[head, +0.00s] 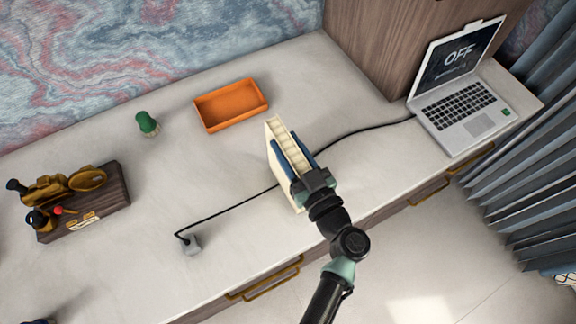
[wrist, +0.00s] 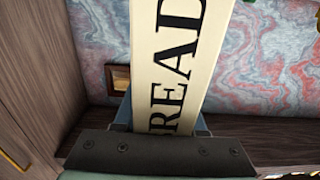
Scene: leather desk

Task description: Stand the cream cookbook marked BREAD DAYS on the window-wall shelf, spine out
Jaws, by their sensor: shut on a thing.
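The cream cookbook (head: 276,133) is held over the pale desk in the head view, at the middle right. My gripper (head: 292,158) is shut on it, with one blue finger on each side. In the wrist view the cookbook (wrist: 178,60) runs up from my gripper (wrist: 160,125), with large black letters reading READ on the face toward the camera; the rest of the title is out of sight. I cannot tell whether the book touches the desk. No shelf can be made out for sure; a dark wood ledge (wrist: 255,140) shows below the marbled wall in the wrist view.
An orange tray (head: 232,122) and a green-topped object (head: 147,123) stand behind the book. A black cable (head: 235,205) runs past it to a laptop (head: 462,105). A wooden stand with brass items (head: 85,215) is at left. A wood cabinet (head: 375,45) rises at the back.

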